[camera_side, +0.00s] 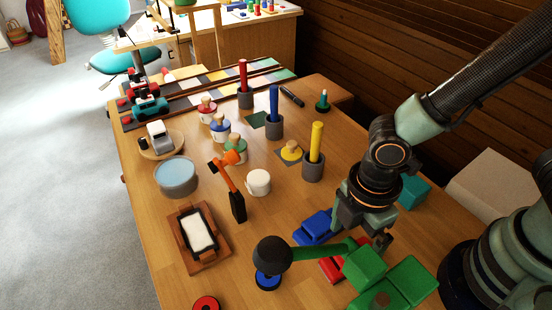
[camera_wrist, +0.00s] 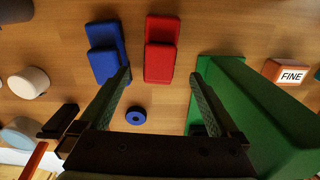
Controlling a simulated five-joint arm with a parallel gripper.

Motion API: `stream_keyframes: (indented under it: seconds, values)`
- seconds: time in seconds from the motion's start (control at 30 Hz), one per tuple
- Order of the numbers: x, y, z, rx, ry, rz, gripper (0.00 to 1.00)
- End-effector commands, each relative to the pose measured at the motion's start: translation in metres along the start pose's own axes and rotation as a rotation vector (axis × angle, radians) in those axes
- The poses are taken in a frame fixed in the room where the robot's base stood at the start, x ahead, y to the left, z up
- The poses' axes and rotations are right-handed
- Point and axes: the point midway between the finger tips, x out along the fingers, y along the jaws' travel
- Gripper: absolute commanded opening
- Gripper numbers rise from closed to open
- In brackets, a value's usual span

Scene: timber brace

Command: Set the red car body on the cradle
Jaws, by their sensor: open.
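The red car body (camera_side: 331,269) lies on the wooden table below my gripper (camera_side: 361,236), partly hidden by a green arm. A wooden frame with a white slab (camera_side: 198,231) sits at the left front of the table. I cannot tell whether it is the cradle.
A blue car body (camera_side: 317,227) lies beside the red one, to its left in the wrist view. A large green block (camera_wrist: 245,105) stands close on the right. Several pegs stand further back.

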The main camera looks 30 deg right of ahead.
Motion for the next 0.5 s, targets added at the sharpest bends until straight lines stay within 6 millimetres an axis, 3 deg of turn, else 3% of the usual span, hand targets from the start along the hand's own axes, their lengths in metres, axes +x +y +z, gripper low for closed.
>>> stream_keyframes:
  seconds: [0.17,0.5]
  values:
    - [0.008,0.0,0.001,0.001,-0.002,-0.002,0.97]
    - [0.044,0.001,0.002,0.001,-0.003,-0.002,0.97]
